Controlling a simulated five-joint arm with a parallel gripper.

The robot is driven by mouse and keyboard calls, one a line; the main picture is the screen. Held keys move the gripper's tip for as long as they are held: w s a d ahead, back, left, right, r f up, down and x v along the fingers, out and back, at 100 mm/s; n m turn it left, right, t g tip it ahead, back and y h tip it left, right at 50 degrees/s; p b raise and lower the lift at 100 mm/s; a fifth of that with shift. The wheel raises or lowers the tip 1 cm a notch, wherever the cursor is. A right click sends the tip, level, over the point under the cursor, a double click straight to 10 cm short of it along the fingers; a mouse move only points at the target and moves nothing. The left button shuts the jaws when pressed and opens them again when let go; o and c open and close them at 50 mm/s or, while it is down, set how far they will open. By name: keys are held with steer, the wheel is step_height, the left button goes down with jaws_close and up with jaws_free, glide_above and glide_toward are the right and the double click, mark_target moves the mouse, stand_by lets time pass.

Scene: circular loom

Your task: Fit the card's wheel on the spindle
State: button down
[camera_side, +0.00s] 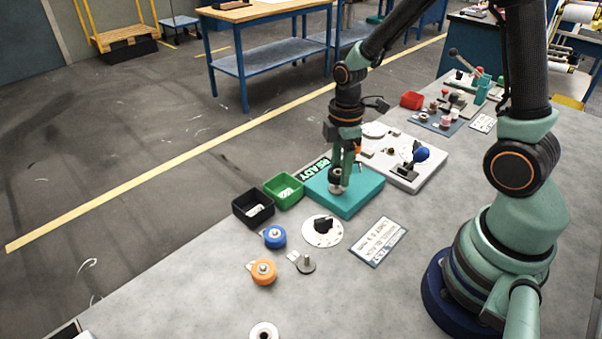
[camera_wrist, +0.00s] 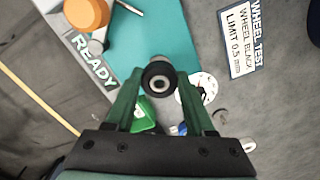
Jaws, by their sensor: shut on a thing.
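My gripper (camera_side: 336,172) points down over the teal block (camera_side: 352,200). It is shut on a black wheel (camera_side: 335,176); in the wrist view the wheel (camera_wrist: 158,78) sits between the fingertips, its pale hub facing the camera. A small metal piece, possibly the spindle (camera_side: 337,189), shows directly below the wheel on the block. I cannot tell whether the wheel is around it or just above it. The card (camera_side: 378,242) lies flat on the table; in the wrist view the card (camera_wrist: 248,38) reads "WHEEL TEST, WHEEL BLACK, LIMIT 0.5 mm".
A READY sign (camera_wrist: 92,60) lies along the block's edge. Black (camera_side: 253,207) and green (camera_side: 284,191) bins stand left. A white dial with a black knob (camera_side: 322,230), a blue wheel (camera_side: 274,237), an orange wheel (camera_side: 263,271) and a grey post (camera_side: 305,262) are nearer. The front table is mostly clear.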

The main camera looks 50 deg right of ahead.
steer(key=shift+f, duration=1.1)
steer(key=shift+c, duration=0.9)
jaws_free()
step_height(320, 180, up, 12)
